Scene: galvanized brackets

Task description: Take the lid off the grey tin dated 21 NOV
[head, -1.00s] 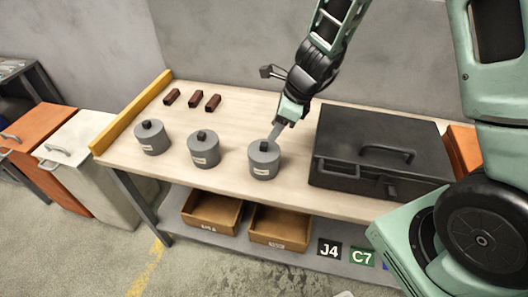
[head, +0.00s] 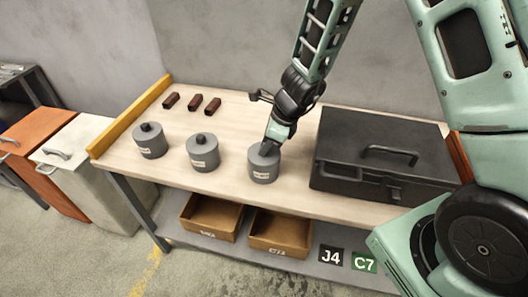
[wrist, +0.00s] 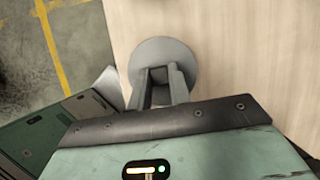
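Three grey tins with dark-knobbed lids stand in a row on the bench: the left tin (head: 150,141), the middle tin (head: 203,154) and the right tin (head: 262,167). Each has a small pale label, too small to read, so I cannot tell which is dated 21 NOV. My gripper (head: 267,150) is down at the top of the right tin and hides its knob in the head view. In the wrist view, my gripper's fingers (wrist: 159,74) stand either side of the dark knob over the round grey lid (wrist: 163,48). I cannot tell whether they press on it.
A black toolbox (head: 345,145) stands close to the right of the right tin. Several dark red blocks (head: 195,102) lie at the back left of the bench (head: 236,116). A yellow rail (head: 130,115) edges its left end. Two open boxes (head: 277,246) sit on the shelf below.

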